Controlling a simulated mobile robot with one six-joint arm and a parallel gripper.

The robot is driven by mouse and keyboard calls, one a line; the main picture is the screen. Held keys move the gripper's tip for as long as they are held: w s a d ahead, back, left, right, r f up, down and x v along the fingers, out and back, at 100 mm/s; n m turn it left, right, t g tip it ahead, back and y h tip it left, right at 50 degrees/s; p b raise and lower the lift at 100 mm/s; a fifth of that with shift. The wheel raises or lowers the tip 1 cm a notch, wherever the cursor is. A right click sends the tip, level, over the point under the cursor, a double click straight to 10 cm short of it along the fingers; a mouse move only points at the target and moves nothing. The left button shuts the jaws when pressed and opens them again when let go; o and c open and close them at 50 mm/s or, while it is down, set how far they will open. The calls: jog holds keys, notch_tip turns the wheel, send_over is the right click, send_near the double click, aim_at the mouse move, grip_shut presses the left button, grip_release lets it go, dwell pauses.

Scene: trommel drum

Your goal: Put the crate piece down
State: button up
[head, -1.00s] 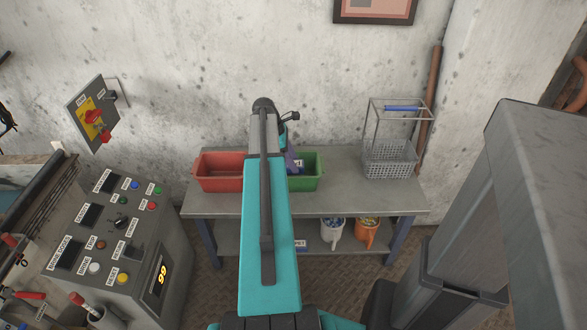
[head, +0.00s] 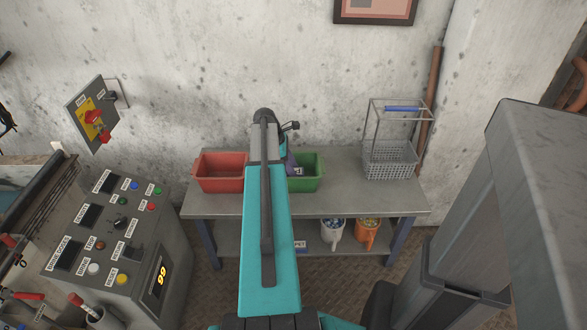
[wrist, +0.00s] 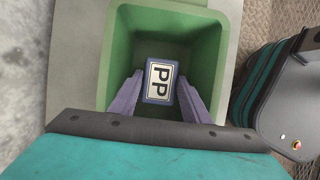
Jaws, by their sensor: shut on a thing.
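Whether the piece touches the bin's floor is unclear. In the head view the green bin (head: 309,171) stands on the bench, and my arm covers its left part and most of my gripper (head: 291,166).
A red bin (head: 218,173) stands left of the green one on the grey bench (head: 350,198). A wire basket (head: 390,160) stands at the bench's right end. Two mugs are on the lower shelf. A control console (head: 120,245) is at the left. The bench between bin and basket is clear.

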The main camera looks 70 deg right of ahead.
jog(key=shift+f, duration=0.55)
jog(key=o, duration=1)
jog(key=shift+o, duration=0.2)
jog(key=shift+r, duration=0.1)
jog(key=shift+r, duration=0.35)
jog(key=p+v, duration=0.1)
jog(key=v, duration=1.1)
jog(key=shift+r, duration=0.15)
